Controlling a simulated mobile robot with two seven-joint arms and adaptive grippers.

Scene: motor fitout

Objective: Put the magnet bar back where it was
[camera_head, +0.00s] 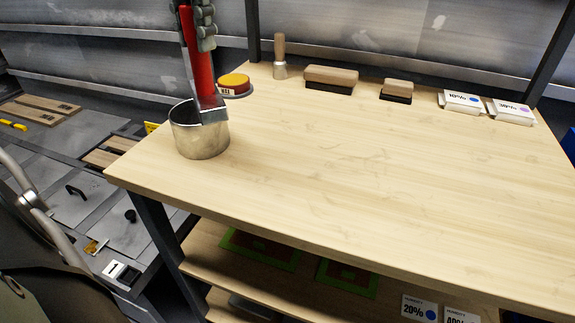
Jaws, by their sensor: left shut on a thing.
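The magnet bar (201,75) is red with a grey lower end and hangs nearly upright at the upper left. My left gripper (203,32), at the top edge of the view, is shut on its upper part; one finger shows in front of the red. A round metal pot (200,141) stands at the table's left corner. The bar's lower end is at the pot's mouth; I cannot tell whether it rests on the rim or dips inside. My right gripper is not in view.
A yellow-topped round tin (234,84) stands just behind the pot. A wooden-handled brush (280,57), two wooden blocks with dark bases (331,79) (397,90) and white boxes (463,101) (511,111) line the back. The wooden table (350,180) is clear in the middle.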

